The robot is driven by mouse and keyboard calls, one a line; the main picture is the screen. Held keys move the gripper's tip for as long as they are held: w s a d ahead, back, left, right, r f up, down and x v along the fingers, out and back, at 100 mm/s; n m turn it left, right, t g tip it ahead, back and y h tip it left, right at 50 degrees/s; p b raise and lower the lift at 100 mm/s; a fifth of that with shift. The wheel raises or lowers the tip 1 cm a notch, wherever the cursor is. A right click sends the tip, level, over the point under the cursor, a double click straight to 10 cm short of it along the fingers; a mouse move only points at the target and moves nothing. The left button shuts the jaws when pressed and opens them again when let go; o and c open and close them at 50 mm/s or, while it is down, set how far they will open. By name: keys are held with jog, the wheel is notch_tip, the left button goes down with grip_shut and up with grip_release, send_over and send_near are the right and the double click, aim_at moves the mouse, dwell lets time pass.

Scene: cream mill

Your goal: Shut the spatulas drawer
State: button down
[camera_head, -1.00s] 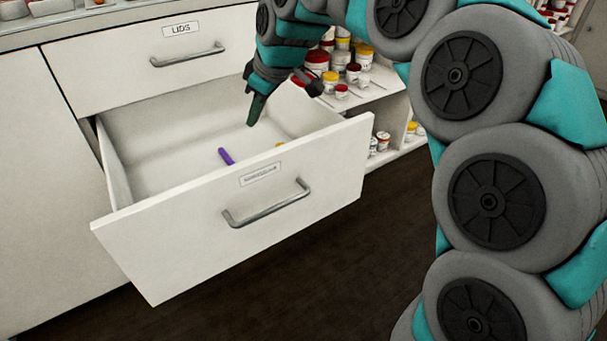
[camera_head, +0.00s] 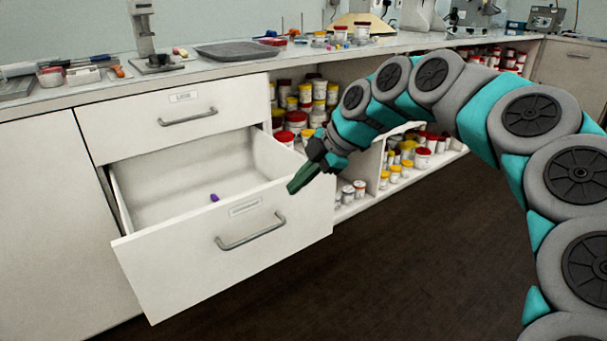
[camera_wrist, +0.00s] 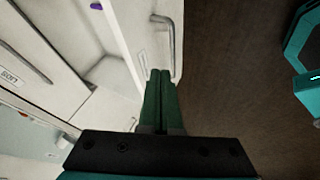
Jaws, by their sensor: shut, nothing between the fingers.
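The open drawer (camera_head: 190,275) is pulled well out below a shut drawer labelled "LIDS" (camera_head: 180,112). Its front carries a small label, too blurred to read, and a metal bar handle (camera_head: 252,232). A purple item (camera_head: 214,198) lies inside. My gripper (camera_head: 291,189) is shut and empty, near the right end of the drawer front and its top edge. In the wrist view the closed green fingers (camera_wrist: 160,72) point at the drawer front (camera_wrist: 138,30), close to the handle (camera_wrist: 165,35). I cannot tell whether they touch it.
Open shelves with jars (camera_head: 405,160) stand right of the drawers. The counter (camera_head: 230,72) above holds a grey tray (camera_head: 238,50), tools and lab devices. The dark floor (camera_head: 390,260) in front is clear.

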aim_at(262, 202)
jog(key=shift+w+a+f+p, duration=0.15)
jog(key=shift+w+a+f, duration=0.6)
jog(key=shift+a, duration=0.15)
jog(key=shift+w+a+f+p, duration=0.2)
jog(key=shift+w+a+f, duration=0.45)
jog(key=shift+a, duration=0.2)
jog(key=shift+w+a+f+p, duration=0.15)
jog(key=shift+w+a+f, duration=0.5)
jog(key=shift+w+a, duration=0.2)
